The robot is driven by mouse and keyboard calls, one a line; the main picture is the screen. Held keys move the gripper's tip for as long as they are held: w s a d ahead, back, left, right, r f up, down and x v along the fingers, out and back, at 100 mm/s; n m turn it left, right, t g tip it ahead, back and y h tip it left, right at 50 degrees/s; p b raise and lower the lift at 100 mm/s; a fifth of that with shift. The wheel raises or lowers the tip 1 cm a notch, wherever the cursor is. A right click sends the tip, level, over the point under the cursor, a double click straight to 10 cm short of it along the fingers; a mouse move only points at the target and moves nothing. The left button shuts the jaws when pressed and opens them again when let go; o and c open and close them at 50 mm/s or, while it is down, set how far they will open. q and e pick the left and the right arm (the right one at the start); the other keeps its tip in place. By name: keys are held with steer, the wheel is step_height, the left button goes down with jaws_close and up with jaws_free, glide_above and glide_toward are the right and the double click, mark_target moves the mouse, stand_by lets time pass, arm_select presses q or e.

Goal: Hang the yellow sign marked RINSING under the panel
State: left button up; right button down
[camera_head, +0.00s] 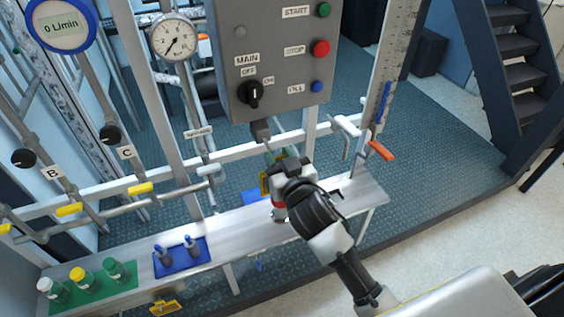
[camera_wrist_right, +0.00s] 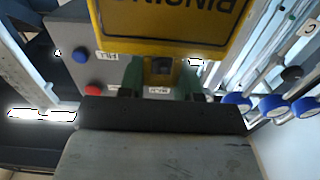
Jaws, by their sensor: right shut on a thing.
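The yellow sign marked RINSING (camera_wrist_right: 180,22) is upside down in the right wrist view, its lettering partly cut off by the frame's top. My right gripper (camera_wrist_right: 161,75) is shut on the sign's small tab. In the head view a yellow edge of the sign (camera_head: 264,184) shows beside my right gripper (camera_head: 277,160), which hides most of it. The grey panel (camera_head: 283,58) is above the gripper, with a dark bracket (camera_head: 260,131) under its lower edge. The sign is below that bracket; I cannot tell whether they touch. My left gripper is not in view.
Pipes and an orange-handled valve (camera_head: 381,150) are close by. Open floor lies right.

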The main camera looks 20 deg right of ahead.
mark_target(264, 136)
steer(key=shift+w+a+f+b, duration=0.1)
steer(key=shift+w+b, duration=0.35)
steer(key=shift+w, duration=1.1)
steer(key=shift+w+f+b, duration=0.1)
steer(key=shift+w+b, duration=0.35)
steer(key=shift+w, duration=1.05)
steer(key=shift+w+f+b, duration=0.4)
steer(key=shift+w+f, duration=0.05)
steer(key=shift+w, duration=0.35)
steer(key=c, duration=0.7)
jaws_free()
